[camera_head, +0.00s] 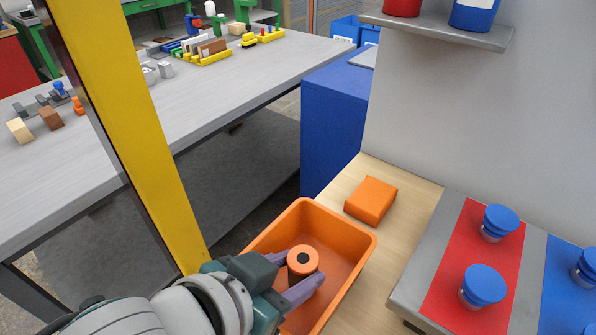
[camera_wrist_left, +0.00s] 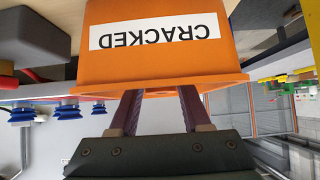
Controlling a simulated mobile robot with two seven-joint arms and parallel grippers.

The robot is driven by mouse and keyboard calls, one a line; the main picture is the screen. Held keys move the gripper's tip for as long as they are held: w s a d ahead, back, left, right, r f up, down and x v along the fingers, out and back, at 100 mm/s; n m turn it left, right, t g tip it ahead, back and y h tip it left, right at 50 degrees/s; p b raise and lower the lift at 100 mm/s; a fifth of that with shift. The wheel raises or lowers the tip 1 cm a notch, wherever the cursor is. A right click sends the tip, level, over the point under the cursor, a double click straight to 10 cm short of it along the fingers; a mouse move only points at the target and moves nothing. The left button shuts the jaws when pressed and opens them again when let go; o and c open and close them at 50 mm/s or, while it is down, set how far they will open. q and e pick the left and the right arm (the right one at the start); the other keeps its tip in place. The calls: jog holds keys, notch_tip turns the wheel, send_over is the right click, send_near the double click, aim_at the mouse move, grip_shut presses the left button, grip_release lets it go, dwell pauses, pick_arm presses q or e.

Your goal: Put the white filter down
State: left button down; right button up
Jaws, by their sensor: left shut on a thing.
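My left gripper (camera_head: 307,267) reaches into an orange bin (camera_head: 352,234) and is shut on a short round thing (camera_head: 303,259), with one purple finger on each side. The held thing looks orange with a dark round centre, not white. It is inside the bin's outline; I cannot tell whether it touches the bin floor. In the left wrist view the bin's outer wall (camera_wrist_left: 225,55) bears an upside-down label reading CRACKED, and its rim hides my fingertips and the held thing. My right gripper is not in view.
An orange block (camera_head: 371,200) lies on the wooden top just behind the bin. A board (camera_head: 448,252) with red and blue fields and several blue-capped parts is at the right. A yellow post (camera_head: 125,135) rises at the left, before a grey table (camera_head: 215,95).

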pick_arm(q)
jog(key=shift+f, duration=0.15)
jog(key=shift+c, duration=1.8)
grip_release()
jog(key=shift+s+a+r, duration=0.15)
jog(key=shift+r, duration=0.2)
jog(key=s+a+r+n+g+y+p, duration=0.1)
jog(key=s+a+r+n+g+y, duration=0.1)
jog(key=s+a+r, duration=0.3)
jog(key=s+a+r+n+g+y+p, duration=0.2)
jog(key=s+a+r, duration=0.3)
jog(key=s+a, duration=0.6)
jog(key=shift+a+n+g+y, duration=0.3)
jog(key=shift+a+n+y, duration=0.25)
jog(key=shift+y, duration=0.35)
